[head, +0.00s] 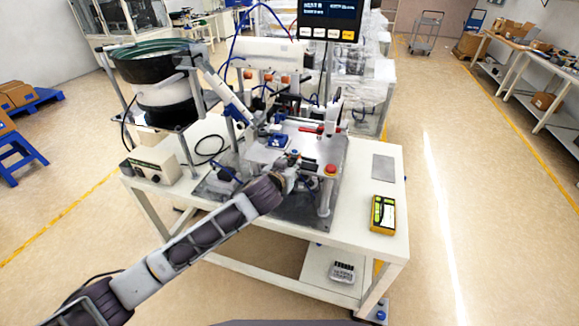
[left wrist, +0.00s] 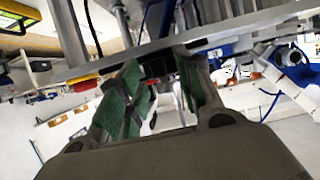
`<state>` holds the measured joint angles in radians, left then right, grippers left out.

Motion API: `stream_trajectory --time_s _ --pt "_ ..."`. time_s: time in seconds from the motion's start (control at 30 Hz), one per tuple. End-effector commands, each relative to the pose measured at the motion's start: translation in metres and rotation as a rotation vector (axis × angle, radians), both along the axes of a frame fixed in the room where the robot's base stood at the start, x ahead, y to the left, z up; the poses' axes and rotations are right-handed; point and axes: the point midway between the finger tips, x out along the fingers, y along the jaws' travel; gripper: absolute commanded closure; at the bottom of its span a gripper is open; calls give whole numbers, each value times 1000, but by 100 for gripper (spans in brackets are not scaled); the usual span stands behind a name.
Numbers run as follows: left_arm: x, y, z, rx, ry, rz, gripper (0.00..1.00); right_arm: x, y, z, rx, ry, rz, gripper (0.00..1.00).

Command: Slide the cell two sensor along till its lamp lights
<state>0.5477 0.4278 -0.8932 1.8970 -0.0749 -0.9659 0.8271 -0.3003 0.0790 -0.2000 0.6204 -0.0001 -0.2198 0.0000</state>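My left gripper (head: 297,165) is over the front part of the machine plate (head: 268,155) on the white bench, its arm coming from the lower left. In the left wrist view the green-padded fingers (left wrist: 160,82) stand apart. A dark block (left wrist: 156,64) shows between or just beyond their tips; I cannot tell whether they touch it. I cannot make out for certain which small part is the cell two sensor, nor any lit lamp on it. My gripper hides part of that area. My right gripper is not in view.
A bowl feeder (head: 160,85) stands at the back left, with a control box (head: 150,165) below it. A red button (head: 330,170) is close right of the gripper. A yellow device (head: 383,213) lies at the bench's right. The bench's front left top is clear.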

Motion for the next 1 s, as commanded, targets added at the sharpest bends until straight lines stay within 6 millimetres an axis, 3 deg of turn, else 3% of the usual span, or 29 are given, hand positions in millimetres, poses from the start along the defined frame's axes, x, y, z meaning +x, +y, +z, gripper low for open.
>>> stream_trajectory --time_s 0.3,0.6,1.0 --pt "1 0 0 0 0 0 65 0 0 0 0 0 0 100" --pt "1 0 0 0 0 0 100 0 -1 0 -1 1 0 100" --pt "1 1 0 -1 0 0 100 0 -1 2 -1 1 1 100"
